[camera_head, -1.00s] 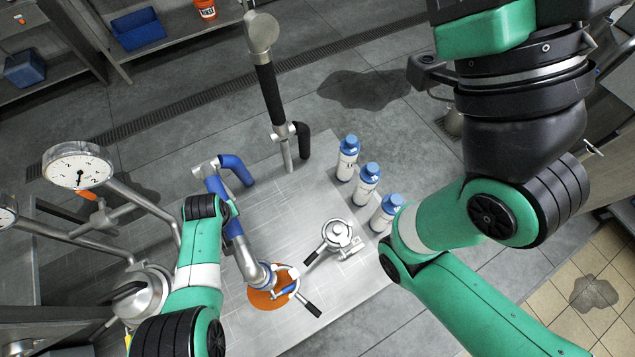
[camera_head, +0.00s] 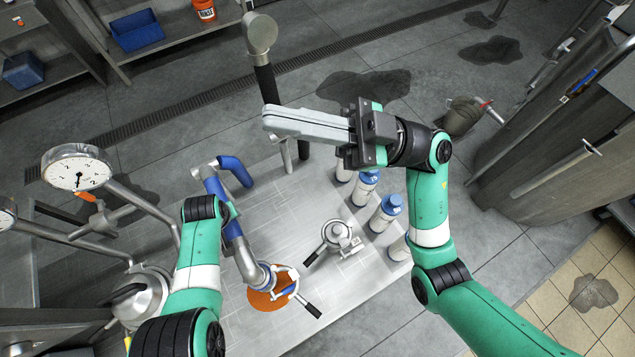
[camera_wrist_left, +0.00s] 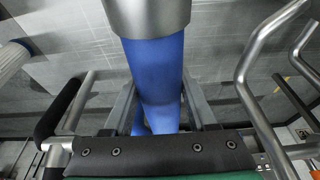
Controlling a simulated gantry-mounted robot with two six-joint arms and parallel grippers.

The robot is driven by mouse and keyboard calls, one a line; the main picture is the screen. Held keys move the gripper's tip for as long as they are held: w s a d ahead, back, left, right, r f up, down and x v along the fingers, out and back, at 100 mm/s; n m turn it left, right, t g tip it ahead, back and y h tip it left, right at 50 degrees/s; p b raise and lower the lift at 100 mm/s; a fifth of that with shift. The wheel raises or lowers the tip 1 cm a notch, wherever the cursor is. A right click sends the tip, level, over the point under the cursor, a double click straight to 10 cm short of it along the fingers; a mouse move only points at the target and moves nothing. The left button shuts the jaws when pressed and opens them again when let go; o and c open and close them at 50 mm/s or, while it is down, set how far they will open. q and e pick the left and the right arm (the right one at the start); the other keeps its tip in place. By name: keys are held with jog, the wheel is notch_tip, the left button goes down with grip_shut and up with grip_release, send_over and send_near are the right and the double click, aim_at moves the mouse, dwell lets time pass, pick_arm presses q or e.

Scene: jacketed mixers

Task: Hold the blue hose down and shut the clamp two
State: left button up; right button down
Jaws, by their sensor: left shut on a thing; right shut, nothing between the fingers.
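The blue hose (camera_head: 232,222) runs down the steel table to a metal end on an orange disc (camera_head: 262,300). A clamp (camera_head: 287,284) with a black-tipped lever (camera_head: 308,306) sits around that end; I cannot tell whether it is shut, and no label shows which is clamp two. My left gripper (camera_wrist_left: 157,104) is shut on the blue hose (camera_wrist_left: 155,75), one finger on each side, in the left wrist view. In the head view my left arm hides it. My right gripper (camera_head: 272,122) is shut and empty, high above the far part of the table.
A capped metal fitting (camera_head: 337,234) with a lever stands mid-table. Several blue-capped bottles (camera_head: 384,212) line the right side, partly behind my right arm. A black-sleeved pipe (camera_head: 266,84) rises at the back. A gauge (camera_head: 76,167) is at left. The table's near right is clear.

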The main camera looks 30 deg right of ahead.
jog(key=s+d+f+m+h, duration=0.1)
jog(key=d+f+m+h, duration=0.3)
jog(key=f, duration=1)
jog(key=d+f+m+h, duration=0.1)
jog(key=f+m+h, duration=0.3)
jog(key=f, duration=0.9)
jog(key=s+d+f+m, duration=0.2)
jog(key=s+f+m, duration=0.4)
jog(key=s+f, duration=0.45)
jog(key=s+d+f+m, duration=0.2)
jog(key=s+f+m, duration=0.5)
jog(key=s+f, duration=0.3)
send_near(302, 298)
jog(key=shift+h, duration=0.5)
jog(key=a, duration=0.4)
jog(key=shift+s+f, duration=0.35)
jog(key=shift+f, duration=0.05)
jog(key=shift+a, duration=0.1)
